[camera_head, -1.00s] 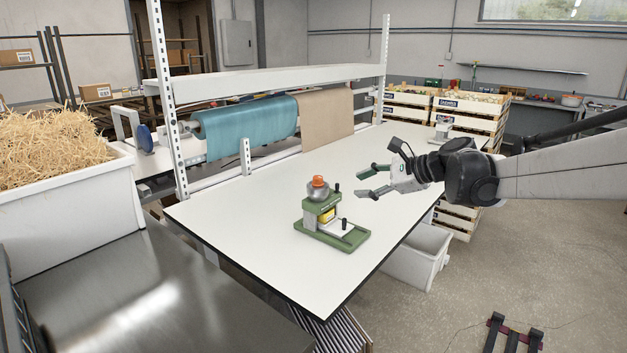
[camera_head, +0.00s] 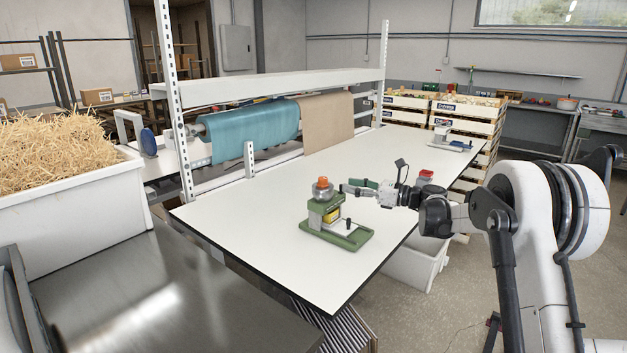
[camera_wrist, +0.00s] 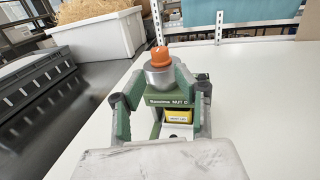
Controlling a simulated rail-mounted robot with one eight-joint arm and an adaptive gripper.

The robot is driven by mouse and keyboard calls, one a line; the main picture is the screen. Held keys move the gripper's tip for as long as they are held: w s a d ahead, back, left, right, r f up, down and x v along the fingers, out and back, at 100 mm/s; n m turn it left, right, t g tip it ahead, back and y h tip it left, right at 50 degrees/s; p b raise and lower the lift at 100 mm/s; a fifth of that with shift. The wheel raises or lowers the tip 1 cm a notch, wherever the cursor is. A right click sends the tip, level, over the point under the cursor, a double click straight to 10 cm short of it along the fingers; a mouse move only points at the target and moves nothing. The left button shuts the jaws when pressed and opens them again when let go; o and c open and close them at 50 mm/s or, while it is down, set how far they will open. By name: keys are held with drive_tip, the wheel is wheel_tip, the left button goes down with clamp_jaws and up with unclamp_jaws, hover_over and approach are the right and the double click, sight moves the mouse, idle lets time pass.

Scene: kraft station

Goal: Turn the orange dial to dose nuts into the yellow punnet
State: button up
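The orange dial (camera_head: 322,181) sits on a grey metal cap on top of the green nut dispenser, which stands upright on the white table. The yellow punnet (camera_head: 331,215) sits inside the dispenser, below the dial; it also shows in the wrist view (camera_wrist: 179,116). My gripper (camera_head: 350,188) is beside the dispenser head, on its right in the head view. In the wrist view its green fingers (camera_wrist: 158,83) are spread on either side of the grey cap, with the orange dial (camera_wrist: 159,56) between and just beyond the tips. Whether they touch the cap cannot be told.
The white table (camera_head: 270,225) is mostly clear around the dispenser (camera_head: 337,234). A second device (camera_head: 453,143) stands at the table's far right end. Teal and brown rolls (camera_head: 250,130) hang behind the table. A straw-filled bin (camera_head: 60,200) stands at the left.

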sight(314, 184)
drive_tip(key=p+x, duration=0.1)
drive_tip(key=x, duration=1.2)
drive_tip(key=shift+a, duration=0.1)
clamp_jaws()
